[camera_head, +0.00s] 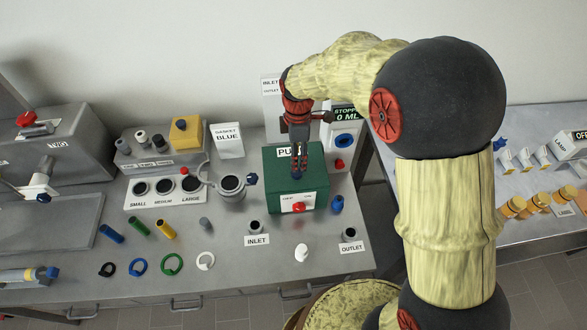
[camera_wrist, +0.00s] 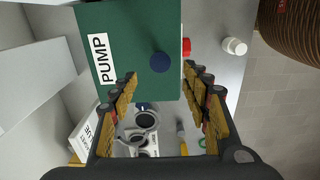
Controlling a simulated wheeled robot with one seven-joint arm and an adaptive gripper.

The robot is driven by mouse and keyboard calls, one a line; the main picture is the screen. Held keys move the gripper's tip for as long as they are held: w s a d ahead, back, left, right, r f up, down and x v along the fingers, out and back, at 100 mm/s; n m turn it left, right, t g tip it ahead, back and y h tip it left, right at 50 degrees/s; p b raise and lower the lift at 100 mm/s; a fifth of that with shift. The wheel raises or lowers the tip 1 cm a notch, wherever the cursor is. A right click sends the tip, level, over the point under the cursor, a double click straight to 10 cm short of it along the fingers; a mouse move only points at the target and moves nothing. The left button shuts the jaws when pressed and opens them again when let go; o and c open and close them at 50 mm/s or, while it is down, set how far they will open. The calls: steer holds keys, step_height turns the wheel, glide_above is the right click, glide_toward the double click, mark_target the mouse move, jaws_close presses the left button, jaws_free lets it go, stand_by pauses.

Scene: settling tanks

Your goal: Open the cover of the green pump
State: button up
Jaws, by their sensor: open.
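The green pump (camera_head: 312,190) is a box on the steel bench, with a "PUMP" label on its top and a red knob (camera_head: 297,207) on its white front panel. In the wrist view its green cover (camera_wrist: 130,30) fills the upper middle and looks closed, with a round dark blue knob (camera_wrist: 160,62) on it. My gripper (camera_head: 297,174) points down over the cover. In the wrist view my gripper (camera_wrist: 161,74) is open, its fingertips on either side of the blue knob. It holds nothing; whether it touches the knob, I cannot tell.
A blue cylinder (camera_head: 337,204) stands close right of the pump. INLET (camera_head: 256,227) and OUTLET (camera_head: 350,234) ports and a white piece (camera_head: 302,252) are in front.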

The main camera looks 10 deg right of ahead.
steer(key=shift+f, duration=3.85)
steer(key=shift+c, duration=1.4)
jaws_close()
